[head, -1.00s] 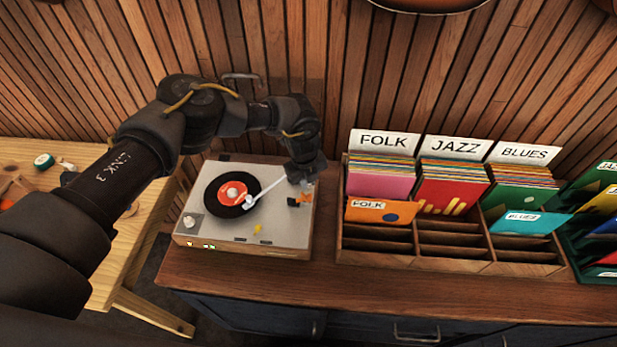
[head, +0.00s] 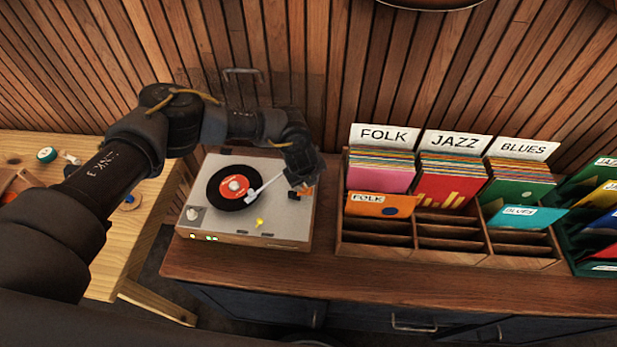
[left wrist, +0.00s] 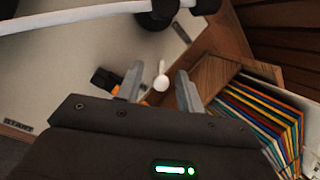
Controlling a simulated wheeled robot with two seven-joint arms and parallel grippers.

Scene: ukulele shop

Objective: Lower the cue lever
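The record player (head: 222,228) sits on the wooden counter with a black record with a red label (head: 235,187) on it. Its white tonearm (head: 266,185) reaches over the record; part of the arm also shows in the left wrist view (left wrist: 75,14). My left gripper (head: 303,188) is over the player's right rear part and hides much of that corner. In the left wrist view its two fingers (left wrist: 158,88) are apart. A small white-tipped lever (left wrist: 161,82), likely the cue lever, shows between and beyond the fingertips. Contact cannot be told. My right gripper is not in view.
A small black and orange part (left wrist: 105,80) lies beside one finger. A wooden record rack (head: 385,248) with folk, jazz and blues sleeves stands close right of the player. A slatted wall (head: 300,70) is behind. The counter front (head: 400,285) is clear.

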